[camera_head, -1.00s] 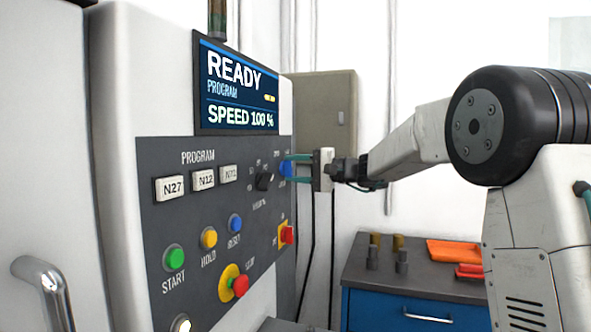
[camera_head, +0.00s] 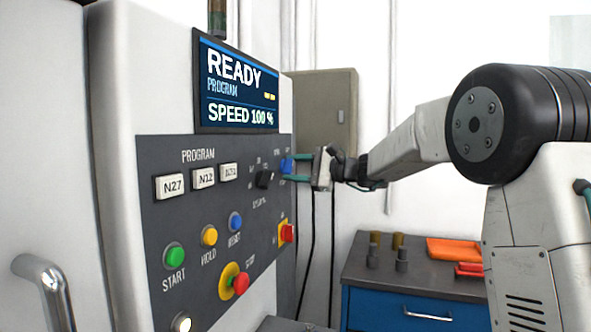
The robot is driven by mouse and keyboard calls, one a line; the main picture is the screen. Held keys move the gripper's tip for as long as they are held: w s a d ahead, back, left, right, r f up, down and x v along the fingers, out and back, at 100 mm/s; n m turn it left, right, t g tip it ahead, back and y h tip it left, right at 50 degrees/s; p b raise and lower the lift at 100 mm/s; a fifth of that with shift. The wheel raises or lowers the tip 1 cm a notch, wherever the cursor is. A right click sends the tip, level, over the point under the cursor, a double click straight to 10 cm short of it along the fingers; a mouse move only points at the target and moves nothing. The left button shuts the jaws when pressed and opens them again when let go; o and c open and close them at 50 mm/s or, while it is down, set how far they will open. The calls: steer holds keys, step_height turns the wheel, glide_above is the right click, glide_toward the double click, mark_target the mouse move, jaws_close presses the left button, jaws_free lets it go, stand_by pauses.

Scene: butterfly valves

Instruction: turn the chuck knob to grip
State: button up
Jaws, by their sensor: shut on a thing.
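The chuck knob is a small blue knob (camera_head: 286,166) at the upper right of the machine's dark control panel. My gripper (camera_head: 293,167), with teal fingers, reaches it from the right and is shut on it. One finger lies above the knob and one below. The fingers partly cover the knob, and its marker and small labels are too small to read.
A black knob (camera_head: 264,179) sits close to the left of the blue knob. The panel also has a red switch (camera_head: 288,233), a red stop button (camera_head: 240,284) and a screen (camera_head: 236,88) reading READY. A blue bench (camera_head: 419,311) stands at the right.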

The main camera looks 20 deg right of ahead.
steer(key=shift+f, duration=0.1)
stand_by(0.3)
steer(key=o, duration=1)
steer(key=shift+s+d, duration=0.1)
steer(key=shift+d, duration=0.05)
steer(key=v, duration=0.7)
steer(key=shift+s+d, duration=0.2)
steer(key=shift+d, duration=0.05)
